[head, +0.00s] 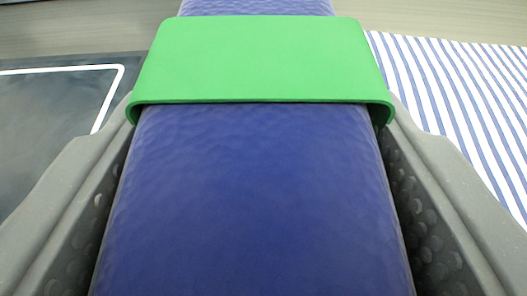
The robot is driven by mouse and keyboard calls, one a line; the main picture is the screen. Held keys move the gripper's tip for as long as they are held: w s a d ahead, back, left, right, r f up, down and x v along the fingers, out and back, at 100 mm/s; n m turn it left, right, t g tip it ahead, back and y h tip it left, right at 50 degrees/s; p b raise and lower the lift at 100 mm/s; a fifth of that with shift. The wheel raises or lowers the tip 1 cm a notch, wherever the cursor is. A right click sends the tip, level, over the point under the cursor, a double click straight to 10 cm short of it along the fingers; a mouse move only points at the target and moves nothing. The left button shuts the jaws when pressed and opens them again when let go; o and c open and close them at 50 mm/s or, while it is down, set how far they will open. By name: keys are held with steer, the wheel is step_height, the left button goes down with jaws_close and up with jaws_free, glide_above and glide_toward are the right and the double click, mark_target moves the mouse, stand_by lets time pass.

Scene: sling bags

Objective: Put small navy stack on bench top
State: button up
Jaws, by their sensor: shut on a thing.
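A navy blue stack (250,200) with a dimpled surface fills the middle of the head view, with a bright green band (260,60) across it. My gripper (258,165) is shut on the stack, with one grey finger along its left side and one along its right. The far end of the stack shows beyond the band at the top of the picture. Its near end runs out of the bottom of the frame. A pale wood-like surface (90,32) lies behind it; I cannot tell whether this is the bench top. The underside of the stack is hidden.
A dark mat or panel (50,110) with a white outline lies at the left. A blue and white striped cloth or mat (460,100) lies at the right. The pale surface looks bare at the top left.

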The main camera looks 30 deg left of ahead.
steer(key=o, duration=1.2)
steer(key=shift+o, duration=0.2)
steer(key=shift+s+d+r, duration=0.25)
steer(key=shift+s+d, duration=0.05)
steer(key=shift+d, duration=0.05)
steer(key=p+v, duration=0.1)
steer(key=v, duration=1)
steer(key=shift+a, duration=0.1)
